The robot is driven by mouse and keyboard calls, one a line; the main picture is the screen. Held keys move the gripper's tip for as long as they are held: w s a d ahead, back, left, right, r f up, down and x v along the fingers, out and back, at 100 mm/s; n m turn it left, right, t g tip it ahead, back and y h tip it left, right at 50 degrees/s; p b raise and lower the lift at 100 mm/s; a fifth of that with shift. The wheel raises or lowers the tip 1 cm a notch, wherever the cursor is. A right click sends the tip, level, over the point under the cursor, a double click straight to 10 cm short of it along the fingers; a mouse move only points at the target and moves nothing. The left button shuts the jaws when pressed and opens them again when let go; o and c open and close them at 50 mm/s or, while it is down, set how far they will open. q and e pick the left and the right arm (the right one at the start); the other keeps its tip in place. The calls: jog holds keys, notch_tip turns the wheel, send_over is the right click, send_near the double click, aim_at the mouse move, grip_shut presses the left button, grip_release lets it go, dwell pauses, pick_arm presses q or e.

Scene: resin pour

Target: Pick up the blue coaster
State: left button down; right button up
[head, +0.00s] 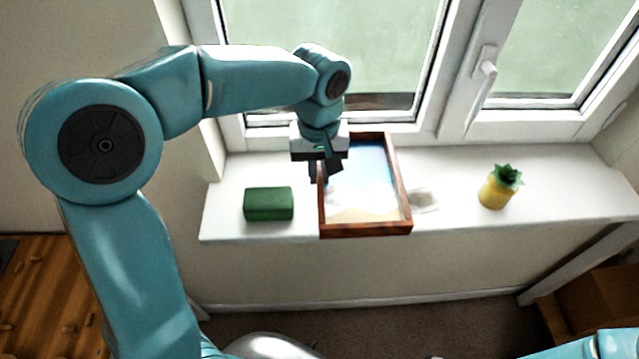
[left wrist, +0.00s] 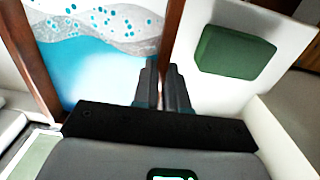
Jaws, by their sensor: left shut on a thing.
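A wooden-framed tray (head: 366,230) with a blue, white and sandy seascape inside lies on the white windowsill. In the left wrist view its brown rim (left wrist: 172,28) runs down between my fingers, with the blue surface on the left. My left gripper (head: 325,172) points down at the tray's left side. Its two fingers (left wrist: 163,88) are close together, shut on the rim; the exact contact is partly hidden. I see no separate blue coaster in either view. My right gripper is not in view.
A green block (head: 268,204) lies on the sill left of the tray, and also shows in the wrist view (left wrist: 234,52). A small white item (head: 424,200) lies right of the tray. The window (head: 487,70) rises behind.

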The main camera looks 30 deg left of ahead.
pick_arm(q)
jog(key=shift+s+f, duration=0.1)
jog(key=shift+f, duration=0.2)
jog(key=f, duration=0.4)
jog(key=shift+w, duration=0.2)
jog(key=shift+s+r, duration=0.1)
jog(key=shift+s, duration=0.1)
jog(key=shift+f, duration=0.25)
jog(key=c, duration=1.2)
grip_release()
jog(key=shift+w, duration=0.15)
jog(key=shift+o, duration=0.2)
jog(key=shift+r, duration=0.1)
